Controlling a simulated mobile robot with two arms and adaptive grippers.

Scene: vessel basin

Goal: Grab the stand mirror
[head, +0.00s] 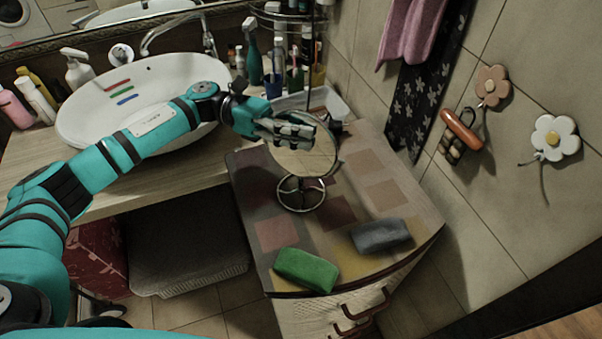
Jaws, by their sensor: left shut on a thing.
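The stand mirror (313,161) is round, with a metal wire base (301,194). It stands upright on the patterned top of a small cabinet (345,207), near the cabinet's back left part. My left gripper (310,130) reaches in from the left over the basin and is shut on the upper part of the mirror. The fingers cover part of the mirror's upper edge. The base appears to be on or very close to the cabinet top. My right gripper is not in view.
A white basin (95,120) stands on the counter at left. Bottles and cups crowd behind the gripper, beside a white tray (335,104). A tiled wall with flower hooks (555,137) bounds the right.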

